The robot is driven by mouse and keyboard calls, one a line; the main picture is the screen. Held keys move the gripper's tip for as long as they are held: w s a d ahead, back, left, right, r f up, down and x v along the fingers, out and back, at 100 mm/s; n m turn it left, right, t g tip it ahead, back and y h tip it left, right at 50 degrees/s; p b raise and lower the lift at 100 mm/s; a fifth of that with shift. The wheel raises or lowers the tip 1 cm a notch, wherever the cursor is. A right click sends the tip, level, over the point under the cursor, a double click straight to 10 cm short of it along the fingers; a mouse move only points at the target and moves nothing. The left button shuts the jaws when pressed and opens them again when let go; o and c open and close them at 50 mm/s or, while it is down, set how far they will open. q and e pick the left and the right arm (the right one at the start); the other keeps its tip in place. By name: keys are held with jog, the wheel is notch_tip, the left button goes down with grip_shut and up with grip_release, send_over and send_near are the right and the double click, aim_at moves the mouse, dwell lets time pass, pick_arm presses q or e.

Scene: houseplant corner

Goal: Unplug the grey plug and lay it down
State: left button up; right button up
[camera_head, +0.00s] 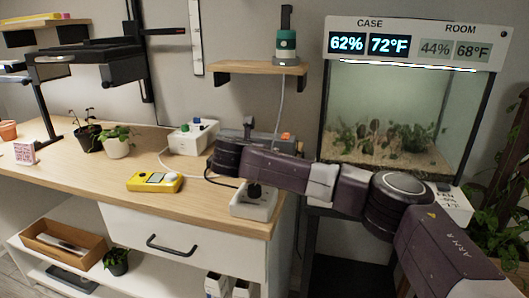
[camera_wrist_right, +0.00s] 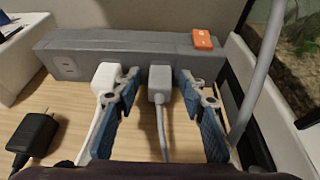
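The grey plug (camera_wrist_right: 160,82) sits in the grey power strip (camera_wrist_right: 75,50), its grey cord running down toward the camera in the right wrist view. My right gripper (camera_wrist_right: 159,92) is open, with one blue-padded finger on each side of the grey plug and visible gaps to it. A white plug (camera_wrist_right: 107,76) sits in the strip just left, close against the left finger. In the head view the strip (camera_head: 230,134) is partly hidden behind my right arm, and the grey plug cannot be made out there. My left gripper is not in view.
A black plug (camera_wrist_right: 35,133) lies on the wood at left. An orange switch (camera_wrist_right: 202,39) is at the strip's right end. In the head view, a yellow meter (camera_head: 154,182), a white box with knobs (camera_head: 193,138) and a white block (camera_head: 254,204) stand nearby. Bare tabletop (camera_head: 85,178) lies left.

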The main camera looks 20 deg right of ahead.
dwell(0.4)
grip_shut()
jog(key=shift+s+a, duration=0.1)
